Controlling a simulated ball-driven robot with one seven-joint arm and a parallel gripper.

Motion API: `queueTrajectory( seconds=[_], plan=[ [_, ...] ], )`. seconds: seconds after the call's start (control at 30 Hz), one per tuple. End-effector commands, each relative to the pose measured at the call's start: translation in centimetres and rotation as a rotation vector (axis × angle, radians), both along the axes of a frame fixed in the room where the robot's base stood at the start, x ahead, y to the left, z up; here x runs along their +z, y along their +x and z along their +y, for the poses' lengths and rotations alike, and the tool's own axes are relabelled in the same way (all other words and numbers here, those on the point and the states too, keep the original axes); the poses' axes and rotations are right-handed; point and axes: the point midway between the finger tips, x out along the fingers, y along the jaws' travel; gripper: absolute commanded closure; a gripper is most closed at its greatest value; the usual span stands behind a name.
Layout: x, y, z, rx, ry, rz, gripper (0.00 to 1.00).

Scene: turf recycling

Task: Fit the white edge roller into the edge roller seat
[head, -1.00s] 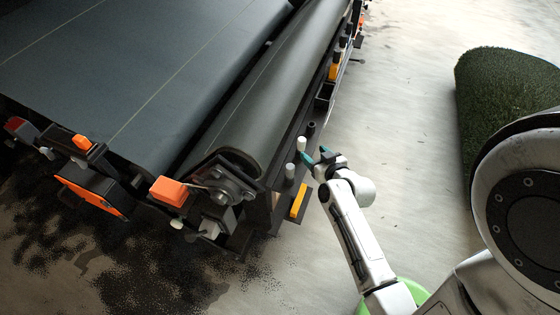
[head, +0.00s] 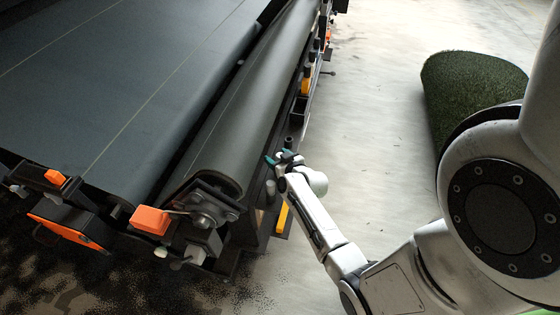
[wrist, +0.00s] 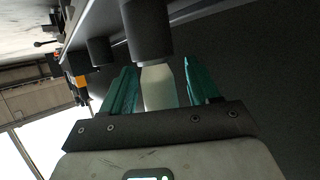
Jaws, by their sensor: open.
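The white edge roller (wrist: 158,87) lies between the two teal fingers of my gripper (wrist: 155,80) in the wrist view. The fingers are apart, with gaps on both sides of it. Its narrowed end meets or overlaps a dark cylinder (wrist: 146,30); I cannot tell whether it is seated there, or whether that cylinder is the edge roller seat. In the head view my gripper (head: 279,157) is at the machine's side rail, by a dark post (head: 288,143), and the white roller is mostly hidden by the fingers.
A grey cylinder (head: 270,187) stands on the rail near my gripper, above a yellow block (head: 282,218). The large dark belt roller (head: 235,130) runs alongside. A turf roll (head: 465,95) lies on the right; the floor (head: 375,100) between is clear.

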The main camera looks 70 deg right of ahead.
Motion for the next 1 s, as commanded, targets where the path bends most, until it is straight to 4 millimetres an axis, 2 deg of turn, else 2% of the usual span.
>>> queueTrajectory(
  seconds=[0.27,0.87,1.0],
  plan=[
    [-0.1,0.1,-0.09,0.0,0.0,0.0,0.41],
    [-0.04,0.09,-0.09,0.0,-0.001,-0.001,0.99],
    [-0.04,0.09,-0.09,0.0,-0.001,-0.001,1.0]
  ],
)
